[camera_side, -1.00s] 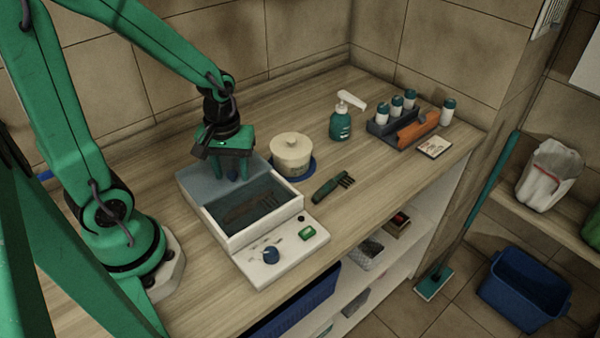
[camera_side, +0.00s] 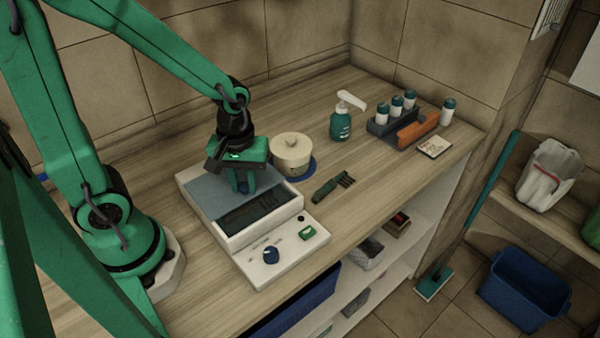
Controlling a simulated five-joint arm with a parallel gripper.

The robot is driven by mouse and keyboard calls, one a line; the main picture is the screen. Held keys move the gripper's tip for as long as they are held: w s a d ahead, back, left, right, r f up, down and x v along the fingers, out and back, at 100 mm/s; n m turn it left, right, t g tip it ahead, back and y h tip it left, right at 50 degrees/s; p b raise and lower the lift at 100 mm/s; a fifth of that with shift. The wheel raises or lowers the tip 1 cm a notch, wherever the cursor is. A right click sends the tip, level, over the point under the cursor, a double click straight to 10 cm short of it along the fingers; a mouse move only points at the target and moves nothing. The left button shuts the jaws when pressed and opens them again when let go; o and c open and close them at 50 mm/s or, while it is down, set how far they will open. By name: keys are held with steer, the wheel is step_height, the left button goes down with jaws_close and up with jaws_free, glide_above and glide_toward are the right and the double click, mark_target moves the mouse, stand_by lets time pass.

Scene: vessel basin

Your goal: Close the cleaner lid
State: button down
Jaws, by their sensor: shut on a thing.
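The cleaner (camera_side: 285,265) is a white box on the counter with a control panel at its front. Its flat blue-grey lid (camera_side: 212,192) lies over the rear part of the basin. The front part of the basin (camera_side: 262,216) is open and dark, with something long inside that I cannot make out well. My gripper (camera_side: 243,186) points down over the lid and is shut on the small blue lid knob, which the fingers mostly hide.
A lidded cream pot (camera_side: 291,157) stands on a blue mat close to the right of my gripper. A green brush (camera_side: 333,186) lies right of the cleaner. A pump bottle (camera_side: 341,124) and a caddy of bottles (camera_side: 402,125) stand farther right. The counter's front edge is near the panel.

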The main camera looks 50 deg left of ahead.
steer(key=shift+w+d, duration=0.1)
steer(key=shift+d, duration=3.3)
steer(key=c, duration=1.2)
jaws_free()
steer(key=shift+r, duration=0.1)
step_height(320, 180, up, 8)
steer(key=shift+a, duration=0.1)
steer(key=s+a+r+m+t, duration=0.2)
steer(key=a+r+m+t, duration=0.3)
steer(key=a+r+m, duration=0.3)
steer(key=shift+s+r+m+t, duration=0.3)
steer(key=shift+s+r+m, duration=0.1)
steer(key=shift+m, duration=0.1)
